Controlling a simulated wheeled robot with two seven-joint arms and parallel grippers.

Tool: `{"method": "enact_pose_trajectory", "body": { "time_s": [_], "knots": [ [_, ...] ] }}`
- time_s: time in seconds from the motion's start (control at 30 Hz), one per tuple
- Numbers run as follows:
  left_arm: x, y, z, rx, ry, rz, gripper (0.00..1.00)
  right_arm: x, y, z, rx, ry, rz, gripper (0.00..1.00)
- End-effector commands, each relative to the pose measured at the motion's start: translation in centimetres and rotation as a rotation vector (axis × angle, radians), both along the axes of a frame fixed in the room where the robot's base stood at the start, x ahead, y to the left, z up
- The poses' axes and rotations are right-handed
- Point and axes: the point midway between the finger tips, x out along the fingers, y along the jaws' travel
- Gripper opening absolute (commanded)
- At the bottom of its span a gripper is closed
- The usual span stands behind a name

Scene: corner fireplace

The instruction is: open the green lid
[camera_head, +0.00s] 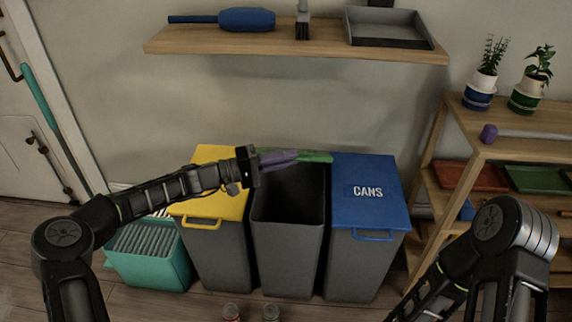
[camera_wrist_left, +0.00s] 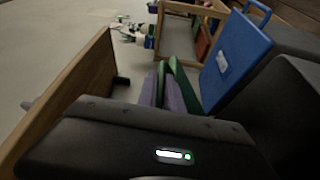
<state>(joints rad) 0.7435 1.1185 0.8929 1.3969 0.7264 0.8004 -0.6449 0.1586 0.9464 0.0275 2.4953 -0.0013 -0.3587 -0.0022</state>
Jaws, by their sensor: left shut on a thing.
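The green lid (camera_head: 317,156) is raised at the back of the middle grey bin (camera_head: 290,215), seen nearly edge-on, and the bin's mouth is open. My left gripper (camera_head: 288,157) reaches in from the left over the back of this bin. Its purple fingers are shut on the green lid; the exact contact is partly hidden by the fingers. In the left wrist view the green lid (camera_wrist_left: 184,82) stands steeply beside the purple fingers of my left gripper (camera_wrist_left: 162,88). My right arm shows at the lower right, but its gripper is out of view.
A yellow-lidded bin (camera_head: 222,185) stands left and a blue-lidded cans bin (camera_head: 368,195) right of the middle bin. A wooden wall shelf (camera_head: 290,45) hangs above. A teal crate (camera_head: 150,255) is at the left, a wooden rack (camera_head: 500,150) at the right.

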Motion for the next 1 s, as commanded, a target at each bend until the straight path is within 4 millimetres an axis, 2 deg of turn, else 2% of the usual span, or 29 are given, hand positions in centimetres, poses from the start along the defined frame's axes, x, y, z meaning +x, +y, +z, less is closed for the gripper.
{"method": "enact_pose_trajectory", "body": {
  "time_s": [0.2,0.23,0.5,0.8,1.0],
  "knots": [
    [0.0,0.0,0.0,0.0,-0.001,0.001,0.0,0.0,0.0,0.0,0.0,0.0,0.0,0.36],
    [0.0,0.0,0.0,0.0,-0.001,0.001,0.12,0.0,0.0,0.0,0.0,0.0,0.0,0.36],
    [0.0,0.0,0.0,0.0,-0.001,0.001,0.32,0.0,0.0,0.0,0.0,0.0,0.0,0.36],
    [-0.1,0.3,0.0,0.0,-0.001,0.001,0.32,0.0,0.0,0.0,0.0,0.0,0.0,0.36],
    [-0.8,2.3,-0.1,0.0,-0.001,0.004,0.32,0.0,0.0,0.2,0.0,0.0,0.0,0.36]
  ]
}}
